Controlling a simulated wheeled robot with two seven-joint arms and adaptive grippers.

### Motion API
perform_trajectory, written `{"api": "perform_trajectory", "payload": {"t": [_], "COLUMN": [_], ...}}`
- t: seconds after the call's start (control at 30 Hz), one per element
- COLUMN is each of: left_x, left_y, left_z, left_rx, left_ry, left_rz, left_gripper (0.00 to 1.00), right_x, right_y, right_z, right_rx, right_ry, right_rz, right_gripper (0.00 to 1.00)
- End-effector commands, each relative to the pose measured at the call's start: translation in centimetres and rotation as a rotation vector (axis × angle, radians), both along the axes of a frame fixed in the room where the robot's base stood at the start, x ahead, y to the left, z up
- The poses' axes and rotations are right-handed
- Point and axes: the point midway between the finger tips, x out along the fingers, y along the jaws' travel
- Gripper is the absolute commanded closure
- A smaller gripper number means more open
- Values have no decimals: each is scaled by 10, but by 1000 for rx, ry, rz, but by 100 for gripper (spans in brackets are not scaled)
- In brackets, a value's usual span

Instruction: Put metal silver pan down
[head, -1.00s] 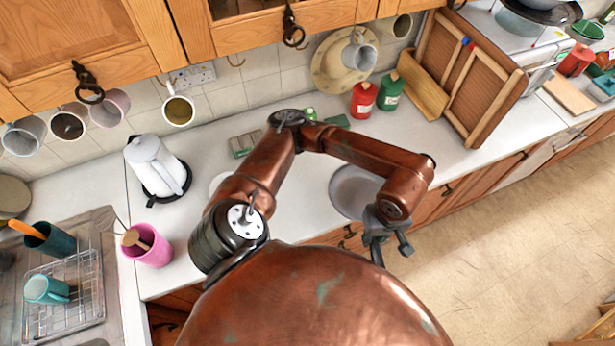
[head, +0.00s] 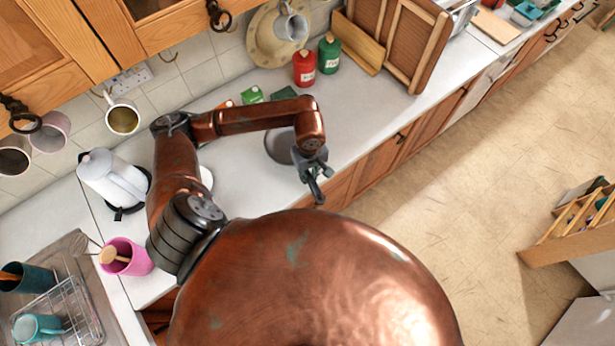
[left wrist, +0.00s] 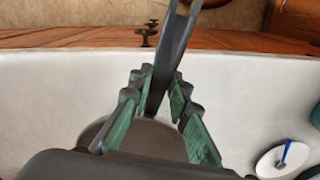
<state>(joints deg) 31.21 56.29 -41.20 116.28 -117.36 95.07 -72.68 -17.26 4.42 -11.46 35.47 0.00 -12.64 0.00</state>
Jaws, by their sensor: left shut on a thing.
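The silver pan (head: 279,147) is over the white counter, near its front edge, partly hidden by my left arm. My left gripper (head: 316,180) is on its near side, by the counter's front edge. In the left wrist view the green-padded fingers (left wrist: 160,105) are shut on the pan's dark handle (left wrist: 172,55). The pan's body (left wrist: 150,138) shows below them, largely hidden by the gripper. I cannot tell whether the pan's bottom touches the counter. My right gripper is not in view.
The counter (head: 352,115) is clear right of the pan. Behind stand red (head: 304,68) and green (head: 328,54) canisters and small green boxes (head: 252,95). A plate (left wrist: 282,158) shows in the wrist view.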

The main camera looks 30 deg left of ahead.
Motion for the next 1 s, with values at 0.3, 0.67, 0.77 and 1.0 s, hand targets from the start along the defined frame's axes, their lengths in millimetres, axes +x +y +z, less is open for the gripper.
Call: {"api": "perform_trajectory", "payload": {"t": [0.3,0.67,0.77,1.0], "left_x": [3,4,4,4], "left_y": [8,8,8,9], "left_z": [-31,-42,-42,-42], "left_rx": [-1,1,1,1], "left_ry": [2,1,1,-1], "left_rz": [3,-1,0,0], "left_gripper": [100,80,74,66], "right_x": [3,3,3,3], "right_y": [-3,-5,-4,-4], "right_z": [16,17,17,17], "right_rx": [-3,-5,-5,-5], "right_ry": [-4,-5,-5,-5], "right_rz": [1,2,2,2], "right_gripper": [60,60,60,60]}}
